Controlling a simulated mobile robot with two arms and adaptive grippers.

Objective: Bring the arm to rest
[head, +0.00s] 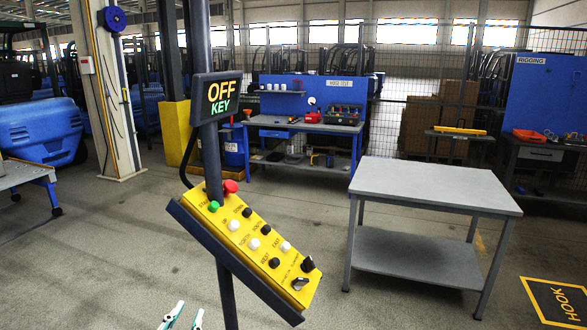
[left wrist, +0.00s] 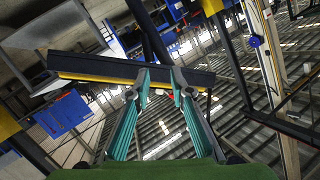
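My left gripper (head: 184,317) shows at the bottom edge of the head view, with two teal fingers apart and nothing between them. In the left wrist view the same gripper (left wrist: 160,80) has a gap between its grey fingertips. The yellow control panel (head: 222,222), in a dark tilted housing on a post, stands above and beyond it. In the left wrist view the panel's dark housing (left wrist: 90,66) crosses behind the fingertips; I cannot tell whether they touch it. My right gripper is in neither view.
A sign (head: 220,98) reading OFF KEY is on the post. A grey two-shelf table (head: 435,185) stands to the right. A blue workbench (head: 300,125) is behind, and a yellow HOOK floor marking (head: 560,300) lies at lower right. Open floor lies left of the post.

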